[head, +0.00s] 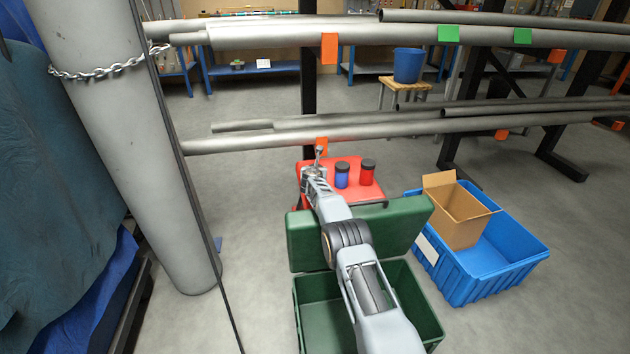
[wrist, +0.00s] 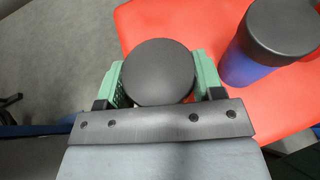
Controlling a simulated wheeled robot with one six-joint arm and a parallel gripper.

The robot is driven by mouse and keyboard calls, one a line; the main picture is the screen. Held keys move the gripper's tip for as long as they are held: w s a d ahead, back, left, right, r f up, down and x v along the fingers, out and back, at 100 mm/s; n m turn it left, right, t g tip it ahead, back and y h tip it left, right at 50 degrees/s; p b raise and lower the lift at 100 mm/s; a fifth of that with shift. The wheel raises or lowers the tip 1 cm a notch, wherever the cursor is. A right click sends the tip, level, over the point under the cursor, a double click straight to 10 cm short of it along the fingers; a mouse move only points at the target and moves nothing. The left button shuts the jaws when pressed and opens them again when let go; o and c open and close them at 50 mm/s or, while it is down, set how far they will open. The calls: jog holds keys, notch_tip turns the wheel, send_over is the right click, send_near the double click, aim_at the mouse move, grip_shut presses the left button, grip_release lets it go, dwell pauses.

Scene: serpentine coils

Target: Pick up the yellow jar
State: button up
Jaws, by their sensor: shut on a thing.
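My gripper (wrist: 160,84) is shut on a jar with a round black lid (wrist: 158,70). The green fingers sit on either side of it. The lid hides the jar's body from above, so its colour does not show, and I cannot tell whether the jar is still resting on the red top (wrist: 150,18). In the head view my gripper (head: 313,172) is at the left side of the red top (head: 352,196), and the held jar is not discernible there. No yellow shows in either view.
A blue jar (head: 341,178) with a black lid stands right of my gripper, with a red jar (head: 367,174) beyond it. A green case (head: 300,245) is nearer, and a blue crate (head: 470,292) with a cardboard box (head: 455,218) stands right. Grey pipes (head: 400,124) run behind.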

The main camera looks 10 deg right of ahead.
jog(key=c, duration=0.3)
jog(key=shift+r, duration=0.1)
jog(key=shift+c, duration=0.4)
